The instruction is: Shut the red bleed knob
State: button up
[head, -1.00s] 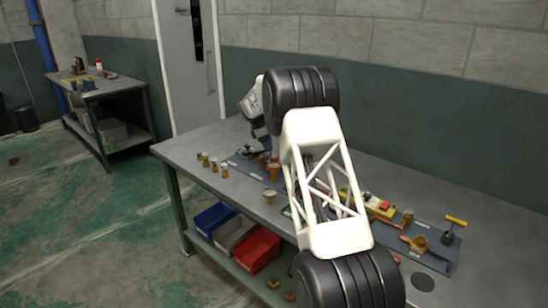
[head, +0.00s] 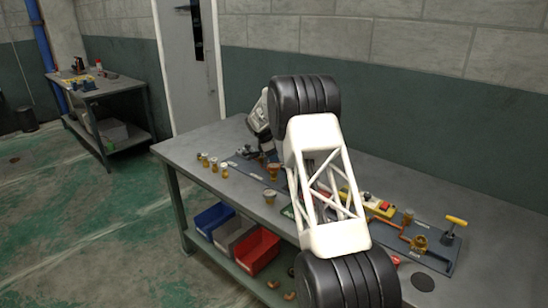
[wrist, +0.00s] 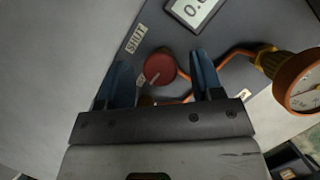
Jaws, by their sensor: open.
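The red bleed knob (wrist: 160,66) is round and sits on a dark panel (wrist: 222,28) in the wrist view. A small pale mark shows near its lower edge. My gripper (wrist: 158,60) is open, with one blue finger to the left of the knob and one to the right. Gaps show between the knob and both fingers; I cannot tell how near the fingertips are in depth. A label reading SHUT (wrist: 136,39) lies to the upper left of the knob. In the head view my gripper is over the bench's far part, and I cannot make out the knob.
In the head view, several brass fittings (head: 213,163) stand on the grey bench (head: 184,150). A yellow-handled tool (head: 456,221) stands at right.

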jog(key=c, duration=0.9)
jog(key=shift+m, duration=0.4)
jog(key=m+g, duration=0.1)
jog(key=m, duration=0.3)
jog(key=shift+w+g+y, duration=0.15)
jog(key=shift+g+y, duration=0.15)
jog(key=shift+g, duration=0.1)
jog(key=m+g+y, duration=0.1)
jog(key=m, duration=0.3)
jog(key=shift+m, duration=0.4)
jog(key=m, duration=0.2)
jog(key=m+g+y, duration=0.1)
jog(key=m, duration=0.1)
jog(key=shift+w+d+g, duration=0.1)
jog(key=shift+g, duration=0.2)
jog(key=shift+m+y, duration=1)
jog(key=shift+m, duration=1.2)
